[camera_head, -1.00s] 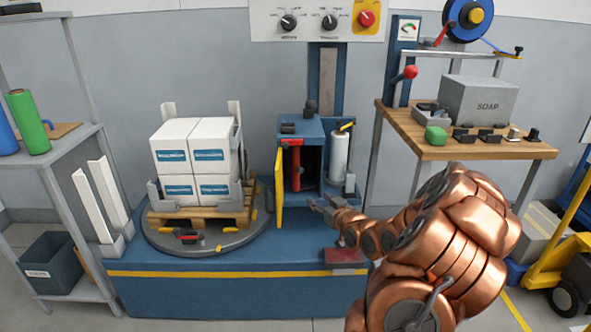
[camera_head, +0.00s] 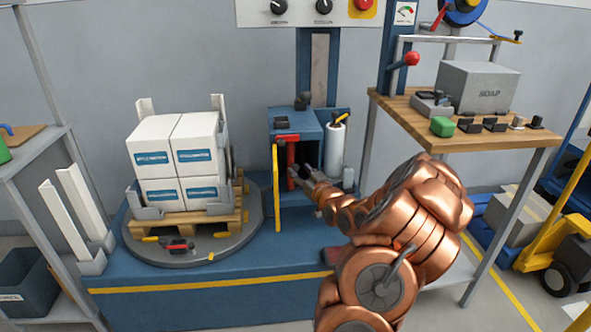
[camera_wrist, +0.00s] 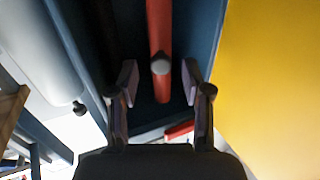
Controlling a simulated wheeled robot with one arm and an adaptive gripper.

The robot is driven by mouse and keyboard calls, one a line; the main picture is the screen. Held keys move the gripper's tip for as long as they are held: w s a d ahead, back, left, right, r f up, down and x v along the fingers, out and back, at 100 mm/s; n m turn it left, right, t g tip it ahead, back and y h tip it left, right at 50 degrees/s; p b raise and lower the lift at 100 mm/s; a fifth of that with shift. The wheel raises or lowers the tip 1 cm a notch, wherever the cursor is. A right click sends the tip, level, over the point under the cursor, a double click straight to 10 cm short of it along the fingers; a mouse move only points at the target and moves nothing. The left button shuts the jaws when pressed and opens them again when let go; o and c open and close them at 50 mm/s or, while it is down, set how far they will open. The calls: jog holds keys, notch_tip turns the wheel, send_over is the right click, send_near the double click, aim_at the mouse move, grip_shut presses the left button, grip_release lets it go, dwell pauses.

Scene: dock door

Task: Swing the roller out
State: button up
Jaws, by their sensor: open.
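The red roller (camera_head: 291,153) stands upright in the open blue carriage (camera_head: 309,122), whose yellow door (camera_head: 277,188) is swung open at its left. My gripper (camera_head: 299,173) is at the carriage opening, close to the lower part of the roller. In the wrist view the roller (camera_wrist: 159,35) runs down between my two open fingers (camera_wrist: 160,82), with a round grey knob (camera_wrist: 161,67) on it. The fingers stand apart on either side, and I see no contact. My arm hides part of the carriage's lower front.
A white film roll (camera_head: 335,150) stands right of the carriage. The yellow door (camera_wrist: 270,80) is close on the right in the wrist view. A turntable (camera_head: 240,235) with a pallet of white boxes (camera_head: 180,155) is at left, and a wooden bench (camera_head: 400,112) at right.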

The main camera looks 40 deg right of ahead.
aim_at(297, 169)
jog(key=shift+x, duration=0.9)
jog(key=shift+w+d, duration=0.1)
jog(key=shift+w, duration=0.5)
jog(key=shift+c, duration=0.2)
grip_shut()
